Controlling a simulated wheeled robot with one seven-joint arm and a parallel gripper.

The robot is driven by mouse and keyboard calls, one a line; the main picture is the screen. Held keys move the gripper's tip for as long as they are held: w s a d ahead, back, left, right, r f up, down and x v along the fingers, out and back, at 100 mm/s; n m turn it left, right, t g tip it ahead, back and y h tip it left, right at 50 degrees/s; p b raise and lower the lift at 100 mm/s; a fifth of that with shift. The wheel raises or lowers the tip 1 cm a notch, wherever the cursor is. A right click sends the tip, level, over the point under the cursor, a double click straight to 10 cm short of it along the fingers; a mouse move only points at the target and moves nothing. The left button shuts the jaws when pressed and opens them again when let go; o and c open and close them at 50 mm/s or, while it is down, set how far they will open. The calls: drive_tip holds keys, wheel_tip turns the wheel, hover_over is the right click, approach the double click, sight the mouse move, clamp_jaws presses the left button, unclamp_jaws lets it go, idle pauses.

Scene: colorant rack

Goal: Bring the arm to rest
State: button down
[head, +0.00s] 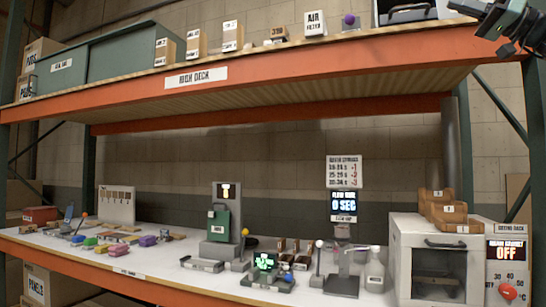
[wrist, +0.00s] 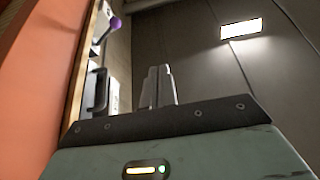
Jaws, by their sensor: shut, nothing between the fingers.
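My gripper (head: 507,47) is at the top right of the head view, partly cut off by the frame edge, in front of the right end of the upper shelf. In the wrist view my gripper (wrist: 158,72) shows two grey fingers side by side, shut with nothing held. The wrist view looks along the upper shelf, whose orange beam (wrist: 30,70) fills the left side.
The upper shelf's orange beam (head: 300,62) runs close below my gripper. On that shelf are a dark-handled case (head: 408,12), a purple-knobbed lever (head: 348,20) and several small boxes. The lower deck holds a white oven-like cabinet (head: 436,262), a green-bodied device (head: 219,222) and colored blocks.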

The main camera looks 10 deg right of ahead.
drive_tip(key=w+a+f+m+h+p, duration=0.15)
drive_tip(key=w+a+f+m, duration=0.25)
drive_tip(key=w+a+f, duration=0.4)
drive_tip(key=w+a+f+m+h, duration=0.3)
drive_tip(key=w+a+f+m, duration=0.15)
drive_tip(key=w+a, duration=0.4)
drive_tip(key=w+a+f+m+g+h+p, duration=0.15)
drive_tip(key=a+f+g+h, duration=0.4)
drive_tip(key=a+f, duration=1.45)
drive_tip(key=s+a+f+n+g+h, duration=0.1)
drive_tip(key=s+a+f+g+h, duration=0.3)
drive_tip(key=s+f, duration=0.65)
drive_tip(key=s+a+f+n+g, duration=0.1)
drive_tip(key=s+a+f+g, duration=0.2)
drive_tip(key=s+a+f, duration=0.5)
drive_tip(key=s+d+f+n+h+p, duration=0.1)
drive_tip(key=s+d+f, duration=0.3)
drive_tip(key=s+f, duration=0.4)
drive_tip(key=s+d+f+n+h+p, duration=0.1)
drive_tip(key=s+d+f+n+h, duration=0.2)
drive_tip(key=s+f, duration=0.5)
drive_tip(key=s+d+h, duration=0.1)
drive_tip(key=s+d, duration=0.1)
drive_tip(key=s, duration=0.1)
drive_tip(key=shift+n+g, duration=0.3)
drive_tip(key=shift+g, duration=0.05)
